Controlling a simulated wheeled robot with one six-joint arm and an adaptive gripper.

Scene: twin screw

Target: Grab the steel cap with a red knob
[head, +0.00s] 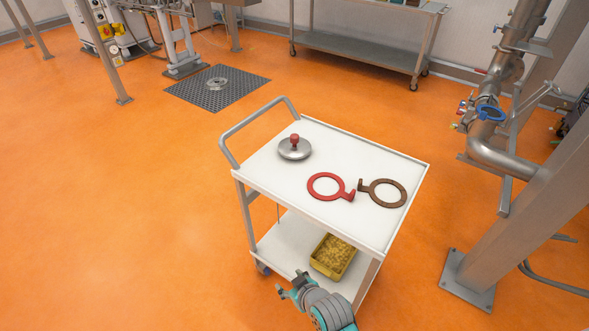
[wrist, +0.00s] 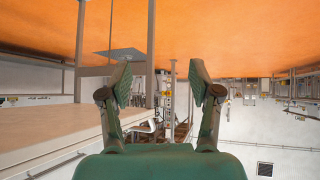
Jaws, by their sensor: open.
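The steel cap (head: 296,152) lies on the white top of the cart (head: 260,175), near the handle end, with its red knob (head: 295,140) pointing up. My gripper (head: 291,287) is low in front of the cart, below the level of its top and well apart from the cap. In the wrist view my gripper (wrist: 160,80) has its two fingers spread with nothing between them. The cap does not show in the wrist view.
A red ring (head: 330,175) with a tab and a brown ring (head: 384,192) lie right of the cap. A yellow bin (head: 333,256) sits on the lower shelf. The metal handle (head: 258,119) rises at the cart's left. A steel pipe stand (head: 500,155) is at the right.

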